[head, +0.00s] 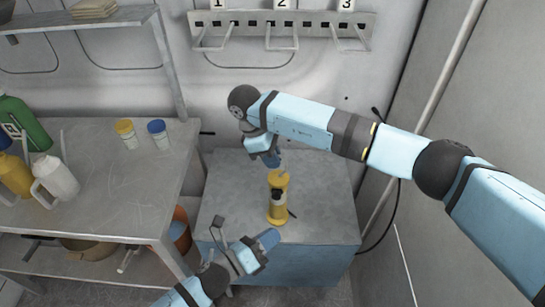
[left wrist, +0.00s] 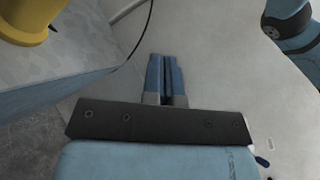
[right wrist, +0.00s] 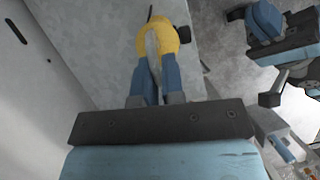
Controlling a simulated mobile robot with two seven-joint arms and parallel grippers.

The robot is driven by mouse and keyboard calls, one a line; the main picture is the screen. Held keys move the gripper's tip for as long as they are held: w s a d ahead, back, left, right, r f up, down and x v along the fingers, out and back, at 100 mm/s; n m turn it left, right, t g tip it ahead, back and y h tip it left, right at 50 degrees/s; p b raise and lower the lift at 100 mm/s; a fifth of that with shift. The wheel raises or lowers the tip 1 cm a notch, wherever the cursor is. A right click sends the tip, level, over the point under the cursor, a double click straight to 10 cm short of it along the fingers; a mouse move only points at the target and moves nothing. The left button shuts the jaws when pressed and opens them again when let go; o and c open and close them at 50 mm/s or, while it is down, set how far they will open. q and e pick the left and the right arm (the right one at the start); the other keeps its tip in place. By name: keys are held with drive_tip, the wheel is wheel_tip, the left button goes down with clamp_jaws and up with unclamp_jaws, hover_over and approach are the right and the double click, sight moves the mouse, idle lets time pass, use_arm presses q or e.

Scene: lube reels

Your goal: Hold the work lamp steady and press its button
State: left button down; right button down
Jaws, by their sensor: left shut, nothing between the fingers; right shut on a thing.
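The yellow work lamp (head: 277,213) stands upright on the grey top of a blue cabinet, with a dark part on its side. My right gripper (head: 273,162) is above it. In the right wrist view its fingers (right wrist: 155,75) are shut on a thin grey piece at the top of the lamp (right wrist: 167,36); a dark knob (right wrist: 183,33) sticks out beside the lamp. My left gripper (head: 270,238) is shut and empty, low in front of the lamp and apart from it. In the left wrist view its fingers (left wrist: 165,75) are together, with the lamp (left wrist: 25,22) at the upper left.
The cabinet top (head: 325,205) is otherwise clear. A metal bench (head: 110,195) at left holds a green jug (head: 25,122), a white bottle (head: 55,178) and two small capped jars (head: 128,135). An orange bucket (head: 180,232) stands between. Numbered hooks (head: 282,30) hang behind.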

sight(279, 199)
use_arm(q)
drive_tip(key=w, duration=0.8)
drive_tip(key=shift+w+d, duration=0.35)
drive_tip(key=shift+d, duration=0.05)
drive_tip(key=shift+w, duration=0.2)
idle(1.5)
drive_tip(key=shift+w, duration=0.35)
use_arm(e)
drive_tip(key=shift+s, duration=0.1)
use_arm(q)
drive_tip(key=shift+r, duration=0.1)
